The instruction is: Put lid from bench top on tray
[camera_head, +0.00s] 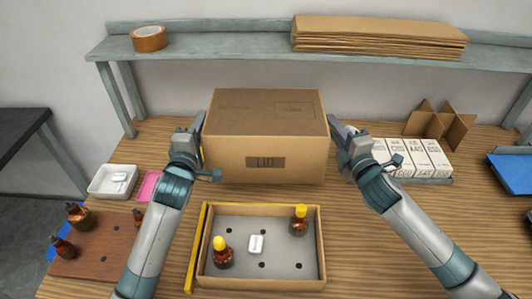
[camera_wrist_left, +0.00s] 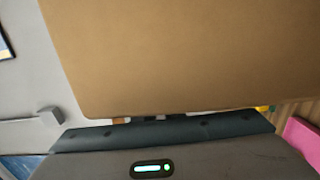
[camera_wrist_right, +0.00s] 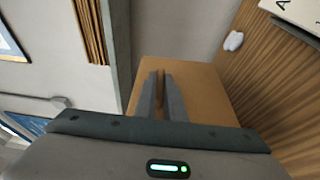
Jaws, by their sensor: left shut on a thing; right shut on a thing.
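The lid (camera_head: 265,163) is a large brown cardboard box shape with a "LID" label on its front, upright behind the tray. I cannot tell whether its lower edge touches the bench. My left gripper (camera_head: 200,124) is shut on its left side and my right gripper (camera_head: 335,124) on its right side. The lid's side fills much of the left wrist view (camera_wrist_left: 180,55) and shows behind the fingers in the right wrist view (camera_wrist_right: 207,95). The tray (camera_head: 262,284) is an open cardboard box with a grey insert. It holds two yellow-capped brown bottles (camera_head: 222,255) and a small white item (camera_head: 256,243).
A yellow strip (camera_head: 195,250) lies along the tray's left side. A white dish (camera_head: 113,181) and a brown rack with bottles (camera_head: 105,245) are at left. White boxes (camera_head: 415,158) and a cardboard divider (camera_head: 440,125) are at right. A shelf (camera_head: 220,43) runs behind the lid.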

